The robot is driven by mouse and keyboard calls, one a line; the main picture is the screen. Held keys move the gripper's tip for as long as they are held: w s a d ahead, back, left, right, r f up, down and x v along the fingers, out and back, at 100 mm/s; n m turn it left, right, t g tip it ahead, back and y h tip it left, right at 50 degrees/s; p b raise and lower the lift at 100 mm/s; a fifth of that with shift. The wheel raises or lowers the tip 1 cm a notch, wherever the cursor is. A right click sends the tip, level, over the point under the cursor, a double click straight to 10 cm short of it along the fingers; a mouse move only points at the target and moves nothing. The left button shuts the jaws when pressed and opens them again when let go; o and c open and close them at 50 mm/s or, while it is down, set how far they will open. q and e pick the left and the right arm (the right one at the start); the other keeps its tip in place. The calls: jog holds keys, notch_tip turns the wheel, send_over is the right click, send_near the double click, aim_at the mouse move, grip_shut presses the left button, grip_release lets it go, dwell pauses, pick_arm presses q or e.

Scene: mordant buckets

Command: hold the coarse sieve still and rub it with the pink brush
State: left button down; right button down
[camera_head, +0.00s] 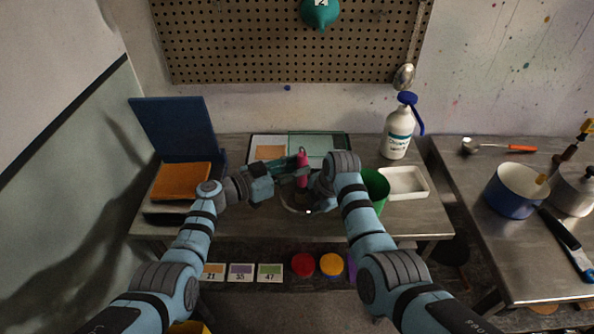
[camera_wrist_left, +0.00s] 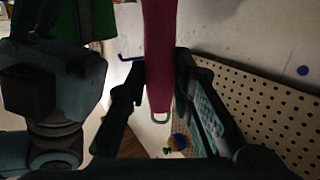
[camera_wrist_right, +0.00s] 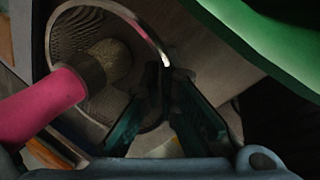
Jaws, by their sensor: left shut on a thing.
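The pink brush (camera_head: 302,170) stands roughly upright in my left gripper (camera_head: 297,174). In the left wrist view, the left fingers (camera_wrist_left: 160,68) are shut on its pink handle (camera_wrist_left: 159,45). In the right wrist view, the brush handle (camera_wrist_right: 45,104) comes in from the left and its pale bristles lie over the mesh of the coarse sieve (camera_wrist_right: 137,24). The sieve's rim (camera_head: 290,209) shows low between my arms in the head view. My right gripper (camera_wrist_right: 164,82) has its fingertips close together on the rim. Whether the bristles press on the mesh is hard to tell.
A green bucket (camera_head: 376,188) stands close right of my right gripper, with a white tray (camera_head: 405,183) beside it. A white bottle (camera_head: 398,135) stands behind. A side table with pots (camera_head: 516,190) is at the right.

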jog(key=shift+s, duration=0.1)
jog(key=shift+a, duration=0.1)
pick_arm(q)
jog(key=shift+s+d, duration=0.5)
jog(key=shift+d, duration=0.2)
jog(key=shift+w+a, duration=0.5)
jog(key=shift+a, duration=0.2)
jog(key=shift+s+a+r, duration=0.1)
jog(key=shift+s+a, duration=0.25)
jog(key=shift+s, duration=0.2)
jog(key=shift+s+a, duration=0.35)
jog(key=shift+s, duration=0.2)
